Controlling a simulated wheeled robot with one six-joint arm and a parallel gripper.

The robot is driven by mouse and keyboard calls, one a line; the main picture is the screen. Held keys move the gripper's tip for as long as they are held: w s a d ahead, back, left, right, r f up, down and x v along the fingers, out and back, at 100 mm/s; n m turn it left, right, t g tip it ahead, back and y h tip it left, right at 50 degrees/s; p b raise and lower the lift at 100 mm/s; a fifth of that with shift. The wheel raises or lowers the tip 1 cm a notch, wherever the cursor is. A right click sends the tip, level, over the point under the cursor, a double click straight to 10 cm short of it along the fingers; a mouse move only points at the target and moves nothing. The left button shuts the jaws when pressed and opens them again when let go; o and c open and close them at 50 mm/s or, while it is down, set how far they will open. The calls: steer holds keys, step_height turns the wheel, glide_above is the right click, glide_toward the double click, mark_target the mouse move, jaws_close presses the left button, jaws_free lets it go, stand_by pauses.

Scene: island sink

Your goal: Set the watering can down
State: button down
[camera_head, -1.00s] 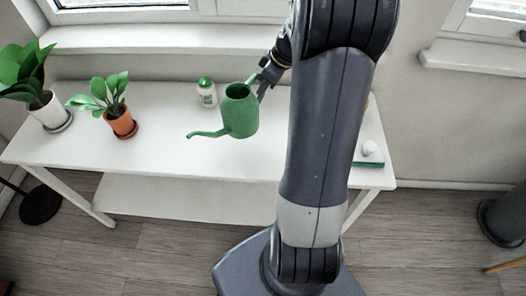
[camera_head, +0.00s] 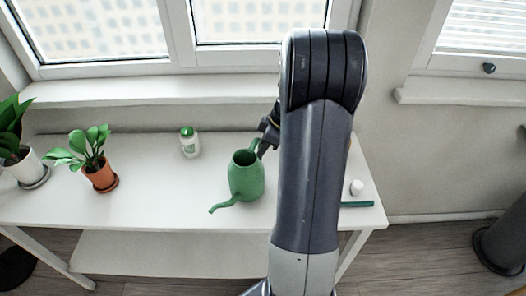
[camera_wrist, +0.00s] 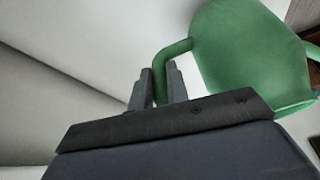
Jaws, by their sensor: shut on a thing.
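The green watering can (camera_head: 246,180) is upright at the white table, with its spout pointing to the lower left. I cannot tell whether its base touches the tabletop. My gripper (camera_head: 264,143) is at the can's right side, partly hidden behind my arm. In the wrist view, the fingers of my gripper (camera_wrist: 160,88) are shut around the can's handle, and the green body of the watering can (camera_wrist: 250,55) fills the upper right.
The white table (camera_head: 150,200) has bare room left of the can. A potted plant in terracotta (camera_head: 101,178) and one in a white pot (camera_head: 24,168) stand at the left. A teal item (camera_head: 357,204) lies at the right.

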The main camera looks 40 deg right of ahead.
steer(key=shift+f, duration=0.95)
steer(key=c, duration=1.4)
jaws_free()
steer(key=shift+o, duration=0.2)
steer(key=v, duration=1.2)
